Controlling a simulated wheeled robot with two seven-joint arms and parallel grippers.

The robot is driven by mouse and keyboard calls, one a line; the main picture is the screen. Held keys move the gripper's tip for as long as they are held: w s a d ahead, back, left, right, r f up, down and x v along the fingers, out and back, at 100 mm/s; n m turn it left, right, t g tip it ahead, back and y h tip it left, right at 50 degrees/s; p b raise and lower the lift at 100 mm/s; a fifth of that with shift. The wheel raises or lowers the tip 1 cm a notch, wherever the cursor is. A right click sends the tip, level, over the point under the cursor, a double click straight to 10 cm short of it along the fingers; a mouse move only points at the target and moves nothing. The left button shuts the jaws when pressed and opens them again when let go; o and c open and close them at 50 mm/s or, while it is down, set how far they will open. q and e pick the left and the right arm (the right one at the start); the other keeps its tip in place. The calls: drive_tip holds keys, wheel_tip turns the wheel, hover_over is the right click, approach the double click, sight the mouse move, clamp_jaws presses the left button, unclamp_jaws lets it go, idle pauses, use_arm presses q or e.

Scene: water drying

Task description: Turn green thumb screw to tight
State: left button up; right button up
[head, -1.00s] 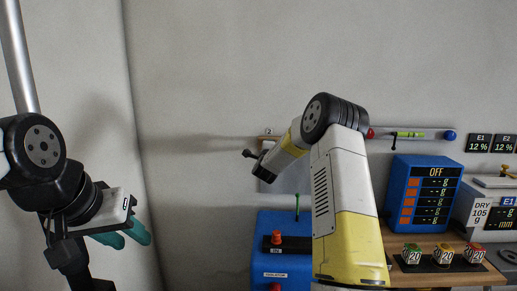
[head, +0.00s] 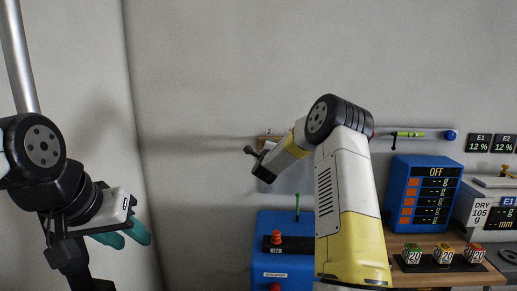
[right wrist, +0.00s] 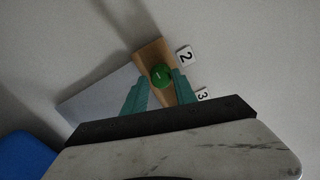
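The green thumb screw (right wrist: 161,74) is a round green knob in front of a wooden block (right wrist: 147,50), next to a label reading 2 (right wrist: 185,57), in the right wrist view. The teal fingers of my right gripper (right wrist: 160,84) are apart, one on each side of the knob, with a very narrow gap at most. Contact is hard to judge. In the head view my own right arm hides that gripper and the screw. My left gripper (head: 122,236) hangs at the far left with its teal fingers slightly apart, empty and away from everything.
A blue machine (head: 263,222) with a red button (head: 277,237) stands below my right arm. A blue display box (head: 425,190) reading OFF and several coloured 20-marked blocks (head: 444,253) are on the wooden bench at right. A wall rail carries a bright green piece (head: 408,134).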

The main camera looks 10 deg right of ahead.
drive_tip(key=shift+o, duration=1.1)
drive_tip(key=shift+s, duration=0.1)
drive_tip(key=v, duration=0.7)
drive_tip(key=shift+s, duration=0.3)
drive_tip(key=shift+a, duration=0.1)
